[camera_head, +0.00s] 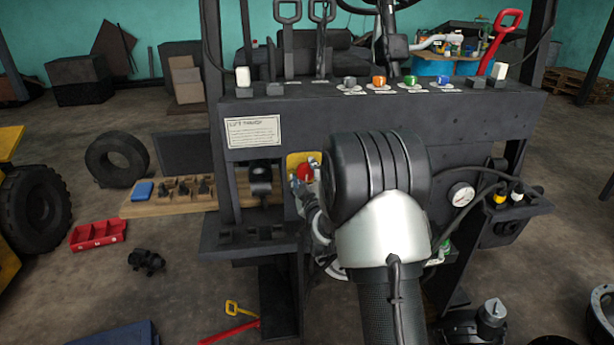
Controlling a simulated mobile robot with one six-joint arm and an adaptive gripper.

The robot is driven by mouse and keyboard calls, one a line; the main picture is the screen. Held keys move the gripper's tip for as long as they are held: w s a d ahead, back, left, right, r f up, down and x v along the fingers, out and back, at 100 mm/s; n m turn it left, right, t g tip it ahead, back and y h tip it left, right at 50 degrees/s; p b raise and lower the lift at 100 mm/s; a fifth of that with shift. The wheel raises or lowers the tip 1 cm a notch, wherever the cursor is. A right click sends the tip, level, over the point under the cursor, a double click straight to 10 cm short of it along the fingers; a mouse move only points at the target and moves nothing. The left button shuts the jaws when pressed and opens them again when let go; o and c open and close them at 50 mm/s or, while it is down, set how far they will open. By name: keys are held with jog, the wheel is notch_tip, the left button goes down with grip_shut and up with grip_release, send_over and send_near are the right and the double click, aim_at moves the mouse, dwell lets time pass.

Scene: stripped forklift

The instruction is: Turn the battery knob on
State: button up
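A red knob (305,173) on a yellow plate (292,160) is set in the front of the dark forklift panel, left of the middle. It looks like the battery knob. My gripper (305,179) is at the knob, its grey finger parts around or just in front of it. My large black and silver arm joint hides the right side of the plate and most of the gripper. I cannot tell whether the fingers touch the knob or how far they are closed.
A black socket-like part (261,180) sits left of the yellow plate. A pressure gauge (461,194) and cables (480,172) are to the right. Coloured switches (379,82) and levers (288,40) top the panel. A red tray (97,234) lies on the floor at left.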

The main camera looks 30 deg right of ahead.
jog(key=c, duration=0.7)
jog(key=shift+o, duration=0.2)
jog(key=shift+m, duration=0.3)
jog(key=m, duration=1.2)
jog(key=shift+m, duration=0.3)
jog(key=m, duration=0.4)
jog(key=shift+a+m, duration=0.1)
jog(key=shift+m, duration=0.2)
